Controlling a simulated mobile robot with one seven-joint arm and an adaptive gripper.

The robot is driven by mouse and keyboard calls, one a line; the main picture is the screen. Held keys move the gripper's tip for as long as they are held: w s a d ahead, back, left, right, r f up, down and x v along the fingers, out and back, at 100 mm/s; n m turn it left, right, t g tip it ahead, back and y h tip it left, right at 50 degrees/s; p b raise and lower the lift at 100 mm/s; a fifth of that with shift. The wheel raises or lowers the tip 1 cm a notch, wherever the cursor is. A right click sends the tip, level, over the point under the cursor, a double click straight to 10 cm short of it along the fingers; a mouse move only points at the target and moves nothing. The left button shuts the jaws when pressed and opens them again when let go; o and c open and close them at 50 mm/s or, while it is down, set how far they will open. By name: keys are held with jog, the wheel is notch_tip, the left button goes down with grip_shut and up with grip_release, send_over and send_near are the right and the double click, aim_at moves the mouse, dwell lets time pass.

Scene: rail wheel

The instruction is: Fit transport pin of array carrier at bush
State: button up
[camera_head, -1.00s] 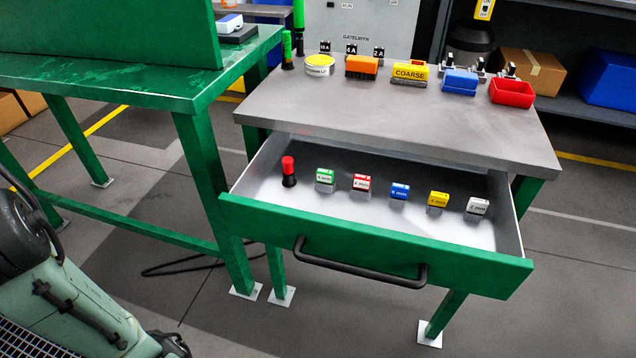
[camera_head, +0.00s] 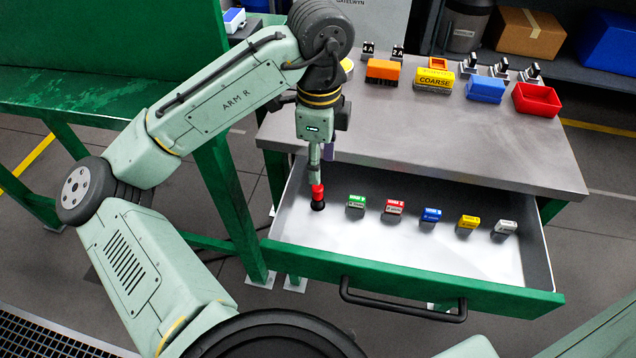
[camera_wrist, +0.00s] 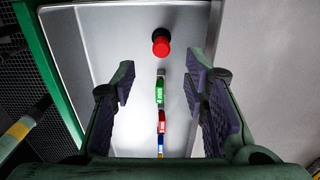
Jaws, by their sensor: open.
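A pin with a red knob and black lower part (camera_head: 317,197) stands upright in the open drawer at its left end. The red knob (camera_wrist: 161,42) also shows in the wrist view, seen from above, beyond and between my fingertips. My gripper (camera_head: 316,172) hangs just above the pin in the head view, and its tips overlap the knob there. I cannot make out the array carrier or a bush.
The drawer front (camera_head: 420,281) is pulled out. Boxes and a red tray (camera_head: 537,100) line the grey tabletop (camera_head: 430,142).

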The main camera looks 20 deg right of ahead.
aim_at(318, 187)
notch_tip(318, 187, down, 8)
jog(key=shift+w+f+p, duration=0.1)
jog(key=shift+f+p, duration=0.05)
jog(key=shift+p, duration=0.5)
grip_shut()
